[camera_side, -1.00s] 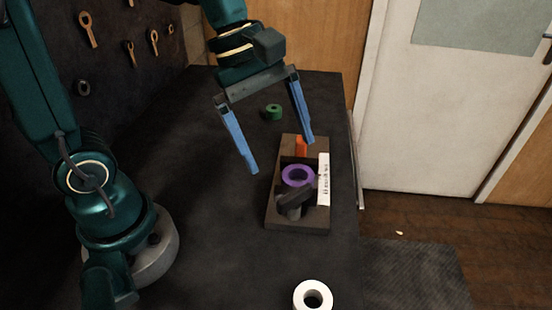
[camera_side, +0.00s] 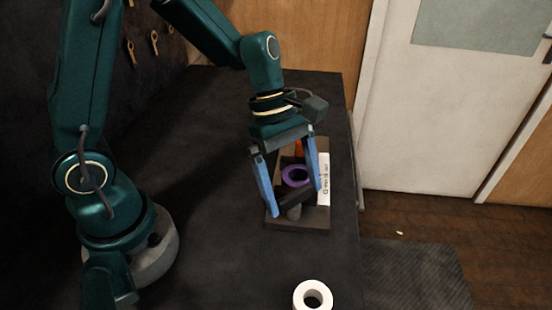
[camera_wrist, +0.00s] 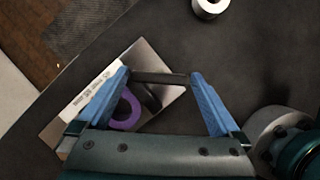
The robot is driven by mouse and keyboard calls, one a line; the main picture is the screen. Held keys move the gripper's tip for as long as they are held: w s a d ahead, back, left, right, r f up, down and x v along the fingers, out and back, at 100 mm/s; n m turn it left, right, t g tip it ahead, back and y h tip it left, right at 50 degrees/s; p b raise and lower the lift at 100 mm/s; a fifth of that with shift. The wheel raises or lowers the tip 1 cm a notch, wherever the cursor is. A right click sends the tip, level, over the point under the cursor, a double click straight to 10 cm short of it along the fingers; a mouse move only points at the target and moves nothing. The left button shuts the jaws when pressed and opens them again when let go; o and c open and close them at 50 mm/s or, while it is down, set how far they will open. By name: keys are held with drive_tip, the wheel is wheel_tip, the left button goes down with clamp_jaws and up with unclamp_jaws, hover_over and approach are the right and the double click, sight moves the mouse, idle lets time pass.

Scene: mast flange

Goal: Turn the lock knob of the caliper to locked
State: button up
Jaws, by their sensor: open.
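The fixture has a dark base plate (camera_side: 310,222), which looks pale in the wrist view (camera_wrist: 145,57). A purple ring (camera_side: 284,177) sits on it and also shows in the wrist view (camera_wrist: 124,114). In front of the ring, a dark bar-shaped knob (camera_wrist: 160,78) tops a short grey post (camera_side: 294,213). My gripper (camera_side: 295,202) is open, pointing down over the knob. In the wrist view, the bar spans most of the gap between my fingertips (camera_wrist: 160,73). I cannot tell whether they touch it. An orange part (camera_side: 298,147) is partly hidden behind my gripper.
A white strip with dark marks (camera_side: 324,170) lies along the plate's right side, close to my right finger. A white ring (camera_side: 313,295) lies on the dark table near the front, apart from the fixture. The table left of the plate is clear.

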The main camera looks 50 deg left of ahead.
drive_tip(key=c, duration=1.1)
drive_tip(key=shift+o, duration=0.2)
drive_tip(key=shift+m, duration=0.3)
drive_tip(key=m+g, duration=0.1)
drive_tip(key=m, duration=0.2)
drive_tip(key=shift+w+m+g, duration=0.15)
drive_tip(key=shift+m+g, duration=0.15)
drive_tip(key=m, duration=0.2)
drive_tip(key=m+g+y, duration=0.1)
drive_tip(key=m, duration=0.1)
drive_tip(key=shift+w+d+m+g, duration=0.1)
drive_tip(key=shift+m+g, duration=0.2)
drive_tip(key=m, duration=0.2)
drive_tip(key=m+y, duration=0.1)
drive_tip(key=m, duration=0.1)
drive_tip(key=shift+w+d+g+y, duration=0.1)
drive_tip(key=shift+g+y, duration=0.2)
drive_tip(key=shift+g, duration=0.1)
drive_tip(key=shift+d+r+m+y, duration=0.1)
drive_tip(key=shift+m+y, duration=0.3)
drive_tip(key=shift+m, duration=0.85)
drive_tip(key=shift+d+m+y, duration=0.1)
drive_tip(key=shift+m+y, duration=0.3)
drive_tip(key=shift+m, duration=0.85)
drive_tip(key=o, duration=1.1)
drive_tip(key=shift+a, duration=0.1)
drive_tip(key=shift+c, duration=0.2)
